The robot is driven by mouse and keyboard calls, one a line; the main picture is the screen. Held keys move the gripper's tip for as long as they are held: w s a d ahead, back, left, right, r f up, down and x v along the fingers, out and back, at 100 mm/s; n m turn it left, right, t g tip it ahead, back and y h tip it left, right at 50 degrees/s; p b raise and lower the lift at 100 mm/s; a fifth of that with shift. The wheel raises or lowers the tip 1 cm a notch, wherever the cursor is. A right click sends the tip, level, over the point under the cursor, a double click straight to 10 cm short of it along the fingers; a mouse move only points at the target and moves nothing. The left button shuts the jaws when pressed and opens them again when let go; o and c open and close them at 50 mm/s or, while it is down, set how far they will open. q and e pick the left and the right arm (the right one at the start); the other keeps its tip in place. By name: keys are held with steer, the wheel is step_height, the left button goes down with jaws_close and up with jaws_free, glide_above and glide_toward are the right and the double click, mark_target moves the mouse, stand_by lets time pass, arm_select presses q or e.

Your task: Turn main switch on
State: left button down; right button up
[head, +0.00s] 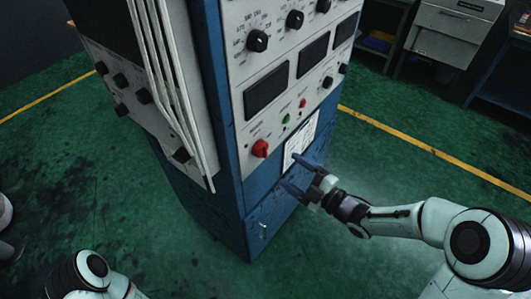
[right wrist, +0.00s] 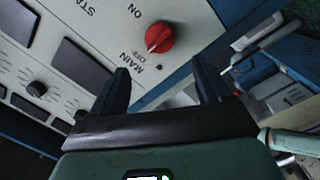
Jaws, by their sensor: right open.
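The main switch is a red rotary knob (head: 260,148) low on the front panel of the tall blue cabinet (head: 228,190). In the right wrist view the red knob (right wrist: 159,37) sits beyond the fingertips, between the words ON and MAIN. Its white mark is on the side near small lettering that looks like OFF. My right gripper (head: 292,170) is open and empty, to the right of and below the knob in the head view. Its two fingers (right wrist: 160,72) show apart in the right wrist view, not touching the knob. My left gripper is out of view.
Green (head: 286,118) and red (head: 303,103) buttons, black knobs (head: 257,40) and dark displays (head: 266,92) share the panel. A white paper sheet (head: 301,140) is below the buttons. White pipes (head: 180,100) run down the cabinet's corner. Green floor (head: 400,175) is clear to the right.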

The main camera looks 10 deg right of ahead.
mark_target(266, 153)
steer(key=p+x, duration=0.1)
steer(key=x, duration=0.9)
steer(key=shift+w, duration=0.1)
steer(key=c, duration=1)
